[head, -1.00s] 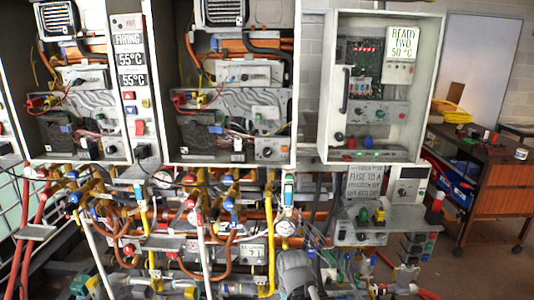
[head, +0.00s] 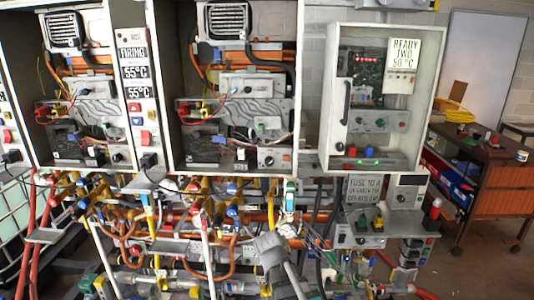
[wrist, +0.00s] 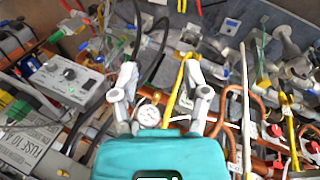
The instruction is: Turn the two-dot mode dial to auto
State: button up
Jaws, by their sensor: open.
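The two-dot mark cannot be read on any dial, so I cannot tell which is the mode dial. Dark dials show in the head view on the left heater (head: 118,157) and on the middle heater (head: 266,158). In the wrist view a grey control box (wrist: 68,82) with a black knob (wrist: 69,73) and a small green light sits at the left. My gripper (wrist: 160,72) is open and empty, with its fingers apart above pipes and a round gauge (wrist: 158,118). The knob lies left of the fingers, clear of them. Knob settings are too small to read.
A dense bank of pipes and valves (head: 190,240) fills the space below the heaters. The right cabinet (head: 379,100) reads "READY TWO 50 °C". Open floor (head: 490,270) lies at the lower right by a cart (head: 500,200).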

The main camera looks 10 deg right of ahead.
jog(key=w+a+r+n+t+h+p, duration=0.1)
jog(key=w+a+r+t+h+p, duration=0.15)
jog(key=w+r+p, duration=0.5)
jog(key=w+a+r+n+t+h+p, duration=0.1)
jog(key=w+a+r+h+p, duration=0.2)
jog(key=r, duration=0.7)
jog(key=n+t+h+p, duration=0.1)
jog(key=t+h+p, duration=0.3)
jog(key=p, duration=0.3)
send_near(267, 163)
jog(key=v, duration=0.4)
jog(key=shift+s+d+r, duration=0.1)
jog(key=shift+d+r, duration=0.05)
jog(key=shift+r, duration=0.05)
jog(key=shift+d+y, duration=0.1)
jog(key=shift+y, duration=0.15)
jog(key=b+x, duration=0.3)
jog(key=x, duration=1)
jog(key=shift+w+d, duration=0.15)
jog(key=shift+w, duration=0.15)
